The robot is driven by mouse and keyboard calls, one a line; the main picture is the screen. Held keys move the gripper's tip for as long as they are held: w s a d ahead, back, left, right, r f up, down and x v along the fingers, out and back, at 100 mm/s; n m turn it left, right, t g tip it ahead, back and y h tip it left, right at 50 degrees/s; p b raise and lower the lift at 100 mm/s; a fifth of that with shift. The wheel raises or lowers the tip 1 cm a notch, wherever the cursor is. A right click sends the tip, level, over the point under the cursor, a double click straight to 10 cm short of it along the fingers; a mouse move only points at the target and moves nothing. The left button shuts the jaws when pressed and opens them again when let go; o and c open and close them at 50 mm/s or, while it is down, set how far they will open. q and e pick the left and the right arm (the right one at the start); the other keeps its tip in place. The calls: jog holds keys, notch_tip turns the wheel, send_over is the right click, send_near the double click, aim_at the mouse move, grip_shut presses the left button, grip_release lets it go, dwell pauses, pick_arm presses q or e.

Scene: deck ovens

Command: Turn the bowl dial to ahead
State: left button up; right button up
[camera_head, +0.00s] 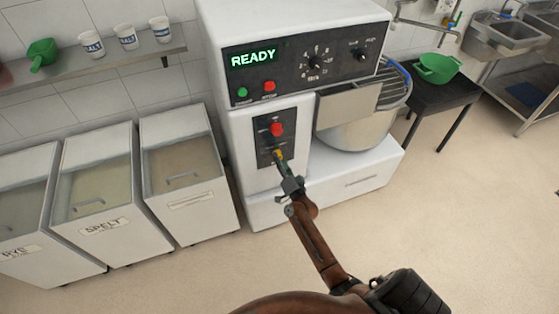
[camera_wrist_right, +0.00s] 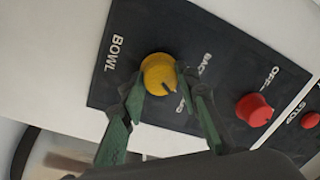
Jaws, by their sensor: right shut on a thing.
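The bowl dial is a round yellow knob (camera_wrist_right: 156,70) on the dark lower panel (camera_head: 264,126) of the white mixer. In the wrist view it sits beside the word BOWL, with a dark pointer mark towards its lower right. A label starting BA shows to its right; another, ending in D, is partly hidden by a finger. My right gripper (camera_wrist_right: 161,79) is shut on the dial, its green-padded fingers at either side. In the head view this right gripper (camera_head: 280,158) reaches the panel from below and mostly covers the dial. My left gripper is not in view.
A red knob (camera_wrist_right: 254,110) marked OFF sits near the right finger, with a red STOP button (camera_wrist_right: 309,120) beyond. The mixer display (camera_head: 254,57) reads READY. Flour bins (camera_head: 187,165) stand left; a metal bowl (camera_head: 355,134) sits right. The floor in front is clear.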

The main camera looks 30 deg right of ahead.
jog(key=o, duration=1.1)
jog(key=shift+w+r, duration=0.2)
jog(key=shift+r, duration=0.05)
jog(key=shift+o, duration=0.3)
jog(key=shift+s+f, duration=0.1)
jog(key=v, duration=1.2)
